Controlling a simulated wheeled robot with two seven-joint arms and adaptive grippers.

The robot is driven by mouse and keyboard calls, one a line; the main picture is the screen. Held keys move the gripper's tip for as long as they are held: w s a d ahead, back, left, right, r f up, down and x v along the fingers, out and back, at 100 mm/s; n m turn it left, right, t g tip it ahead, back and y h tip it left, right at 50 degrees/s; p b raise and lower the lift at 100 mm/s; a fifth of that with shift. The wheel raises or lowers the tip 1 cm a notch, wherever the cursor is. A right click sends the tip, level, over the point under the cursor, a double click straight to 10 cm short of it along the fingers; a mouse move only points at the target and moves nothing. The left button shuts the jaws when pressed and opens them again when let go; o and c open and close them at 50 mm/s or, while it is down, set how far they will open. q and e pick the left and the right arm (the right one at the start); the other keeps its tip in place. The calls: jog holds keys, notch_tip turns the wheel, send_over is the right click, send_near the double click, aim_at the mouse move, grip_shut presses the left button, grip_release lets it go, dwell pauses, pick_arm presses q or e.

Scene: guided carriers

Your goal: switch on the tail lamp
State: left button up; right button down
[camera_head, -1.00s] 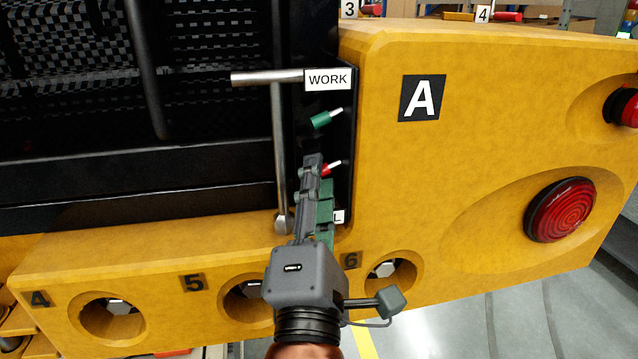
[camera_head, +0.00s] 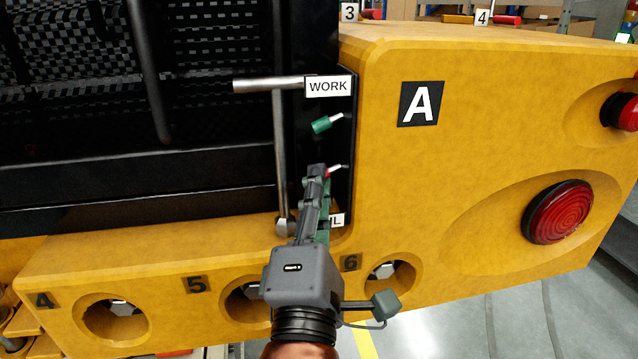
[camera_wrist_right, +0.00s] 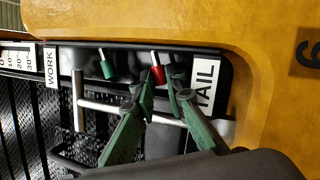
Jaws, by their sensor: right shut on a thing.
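A red switch lever with a white tip (camera_head: 332,172) sits on the black panel, above the partly hidden TAIL label (camera_head: 337,220). A large round red lamp (camera_head: 558,212) is set in the yellow body and looks dark red, with no clear glow. My left gripper is not in view.
A green switch (camera_head: 321,125) sits above, by the WORK label (camera_head: 328,86). A metal T-shaped bar (camera_head: 279,150) runs close to the left of my fingers. Another red lamp (camera_head: 622,111) is at the right edge. Yellow bodywork (camera_head: 430,170) borders the panel.

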jog(key=shift+a+r+m+g+h+p, duration=0.1)
jog(key=shift+r+m+g+h+p, duration=0.35)
jog(key=shift+m+p, duration=1.25)
jog(key=shift+d+r+m+g+h+p, duration=0.1)
jog(key=shift+r+m+g+h+p, duration=0.35)
jog(key=shift+m+p, duration=1.2)
jog(key=shift+a+r+m+g+h+p, duration=0.15)
jog(key=shift+r+m+g+p, duration=0.5)
jog(key=shift+m+p, duration=1.05)
jog(key=shift+n+p, duration=0.25)
jog(key=shift+p, duration=0.1)
jog(key=shift+f, duration=0.1)
jog(key=c, duration=2)
grip_release()
jog(key=shift+o, duration=0.2)
